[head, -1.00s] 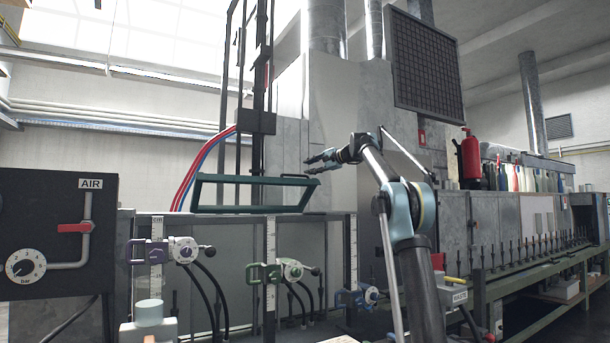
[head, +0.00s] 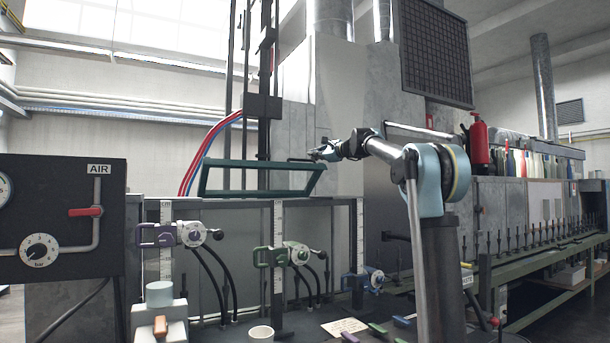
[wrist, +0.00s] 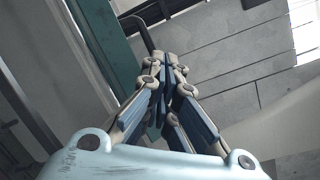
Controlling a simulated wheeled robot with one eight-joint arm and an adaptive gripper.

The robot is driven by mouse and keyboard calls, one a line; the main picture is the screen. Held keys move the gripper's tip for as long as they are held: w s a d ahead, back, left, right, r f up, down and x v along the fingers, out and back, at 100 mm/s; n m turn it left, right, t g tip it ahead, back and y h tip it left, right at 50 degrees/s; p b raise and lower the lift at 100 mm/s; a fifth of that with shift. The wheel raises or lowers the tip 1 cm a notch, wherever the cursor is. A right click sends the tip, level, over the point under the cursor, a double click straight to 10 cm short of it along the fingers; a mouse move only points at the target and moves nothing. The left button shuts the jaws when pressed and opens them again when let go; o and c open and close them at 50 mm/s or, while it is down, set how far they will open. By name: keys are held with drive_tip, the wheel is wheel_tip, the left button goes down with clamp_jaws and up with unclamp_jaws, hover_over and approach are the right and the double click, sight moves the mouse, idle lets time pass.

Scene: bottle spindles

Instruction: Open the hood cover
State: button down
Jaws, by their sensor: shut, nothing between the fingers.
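The hood cover is a dark teal frame (head: 235,163) standing tilted on top of the glass-fronted cabinet in the head view. A thin black handle sits at its upper right; in the wrist view the handle (wrist: 146,35) curves out from the teal bar (wrist: 113,48). My gripper (head: 314,154) is at the cover's upper right corner, close to the handle. In the wrist view my gripper (wrist: 167,60) is shut and empty, its fingertips just beyond the handle's near end. Whether they touch the handle I cannot tell.
A dark column (head: 262,107) with red and blue hoses rises behind the cover. A grey metal housing (head: 345,100) stands behind my gripper. Purple, green and blue clamps (head: 290,256) line the cabinet front. A cup (head: 261,334) and a paper note lie below.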

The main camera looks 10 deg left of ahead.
drive_tip(key=s+d+f+m+t+h, duration=0.2)
drive_tip(key=s+f+m+t+h, duration=0.15)
drive_tip(key=s+f+m, duration=0.85)
drive_tip(key=m, duration=0.1)
approach(303, 171)
drive_tip(key=a+f, duration=0.3)
drive_tip(key=shift+w+a+r+y, duration=0.25)
drive_tip(key=shift+w+a+r, duration=0.1)
drive_tip(key=shift+w+r, duration=0.3)
drive_tip(key=shift+w+a+r+y, duration=0.2)
drive_tip(key=shift+w+a+r, duration=0.15)
drive_tip(key=shift+w+r, duration=0.3)
drive_tip(key=w+a+r, duration=0.1)
drive_tip(key=r, duration=0.1)
drive_tip(key=w+a+r, duration=0.1)
drive_tip(key=w+r, duration=0.1)
drive_tip(key=r, duration=0.1)
drive_tip(key=w+a+r, duration=0.1)
drive_tip(key=w+r, duration=0.1)
drive_tip(key=shift+a+r, duration=0.15)
drive_tip(key=shift+a, duration=0.1)
